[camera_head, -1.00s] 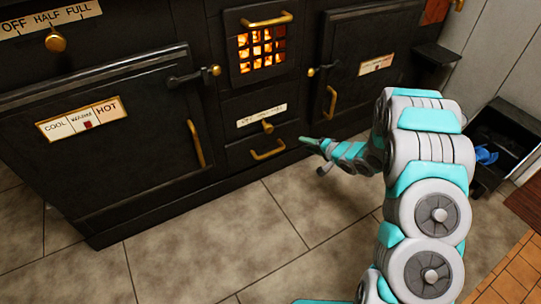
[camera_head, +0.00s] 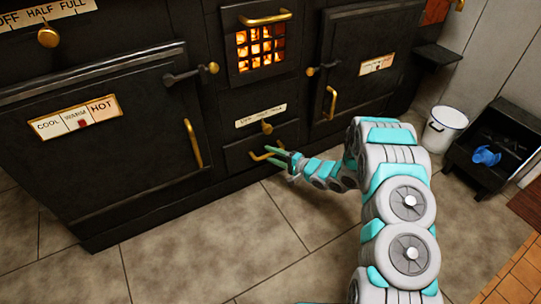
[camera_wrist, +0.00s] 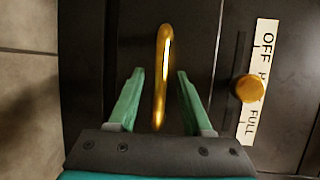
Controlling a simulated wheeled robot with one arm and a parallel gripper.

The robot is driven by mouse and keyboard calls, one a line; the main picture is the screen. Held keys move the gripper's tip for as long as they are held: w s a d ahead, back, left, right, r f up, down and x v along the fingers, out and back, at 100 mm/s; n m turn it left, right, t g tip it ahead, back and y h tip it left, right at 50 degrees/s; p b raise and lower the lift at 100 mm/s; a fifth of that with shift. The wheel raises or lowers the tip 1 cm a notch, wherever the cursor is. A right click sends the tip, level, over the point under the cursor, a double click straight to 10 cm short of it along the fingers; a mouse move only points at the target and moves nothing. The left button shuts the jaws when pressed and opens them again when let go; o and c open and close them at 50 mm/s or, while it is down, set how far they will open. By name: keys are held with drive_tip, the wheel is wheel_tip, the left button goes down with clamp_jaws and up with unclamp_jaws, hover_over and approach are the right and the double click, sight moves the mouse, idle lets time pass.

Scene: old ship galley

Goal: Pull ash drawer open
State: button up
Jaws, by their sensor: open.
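The ash drawer (camera_head: 240,157) is a small black front at the bottom middle of the stove, below the firebox grate, and looks shut. Its brass bar handle (camera_wrist: 163,75) runs between the two open green fingers of my gripper (camera_wrist: 155,88) in the wrist view, with a gap on both sides. In the head view my gripper (camera_head: 283,157) is at the right end of the brass handle (camera_head: 258,154), partly covering it. Whether the fingertips reach past the bar is hard to tell.
A damper plate (camera_head: 260,115) with a brass knob (camera_wrist: 249,88) sits just above the drawer. Oven doors flank it, left (camera_head: 110,140) and right (camera_head: 362,65). A white bucket (camera_head: 443,130) and a black scuttle (camera_head: 490,165) with a blue item stand right. The tiled floor in front is clear.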

drive_tip(key=shift+w+a, duration=0.3)
drive_tip(key=shift+a, duration=0.15)
drive_tip(key=shift+f, duration=0.1)
clamp_jaws()
idle(1.1)
